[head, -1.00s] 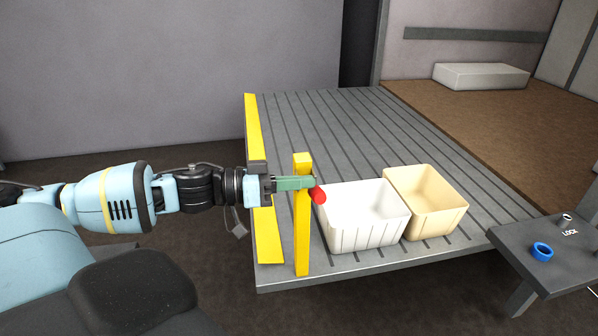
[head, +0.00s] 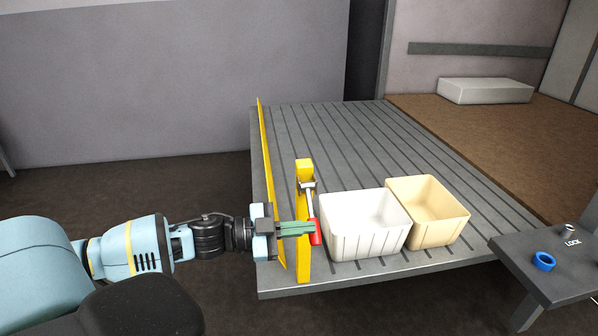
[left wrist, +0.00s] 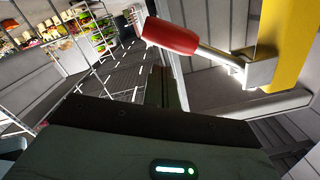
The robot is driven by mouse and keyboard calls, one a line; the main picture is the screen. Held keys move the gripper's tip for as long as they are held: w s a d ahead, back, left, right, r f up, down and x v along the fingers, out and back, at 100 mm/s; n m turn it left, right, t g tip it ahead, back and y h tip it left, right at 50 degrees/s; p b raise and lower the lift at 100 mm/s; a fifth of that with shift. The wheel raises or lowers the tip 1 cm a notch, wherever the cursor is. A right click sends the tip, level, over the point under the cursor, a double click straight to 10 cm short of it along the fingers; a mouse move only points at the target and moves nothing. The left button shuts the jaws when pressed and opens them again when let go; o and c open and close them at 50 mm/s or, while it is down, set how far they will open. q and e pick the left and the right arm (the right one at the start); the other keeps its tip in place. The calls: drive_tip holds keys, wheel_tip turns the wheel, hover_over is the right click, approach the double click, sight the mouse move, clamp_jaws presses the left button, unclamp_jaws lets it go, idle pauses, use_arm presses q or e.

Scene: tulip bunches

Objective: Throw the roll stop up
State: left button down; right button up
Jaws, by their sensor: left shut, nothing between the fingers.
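The roll stop is the long yellow plate (head: 266,170) along the left edge of the grey ribbed platform (head: 350,130). It shows thin, almost edge-on, and stands about upright. A yellow post (head: 303,262) near the front corner carries a metal lever with a red handle (head: 316,237), which hangs down. The red handle (left wrist: 170,37) also shows in the left wrist view, past the fingertips and to one side. My left gripper (head: 309,229) is shut and empty, its green fingers reaching across the post close beside the handle. Whether they touch cannot be told. My right gripper is out of view.
A white crate (head: 362,239) and a cream crate (head: 438,227) stand on the platform just right of the post. A dark side table (head: 520,262) with a blue ring (head: 544,261) is at the right. The platform's rear is clear.

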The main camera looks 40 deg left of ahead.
use_arm(q)
drive_tip(key=shift+w+a+f, duration=0.15)
drive_tip(key=shift+f, duration=0.5)
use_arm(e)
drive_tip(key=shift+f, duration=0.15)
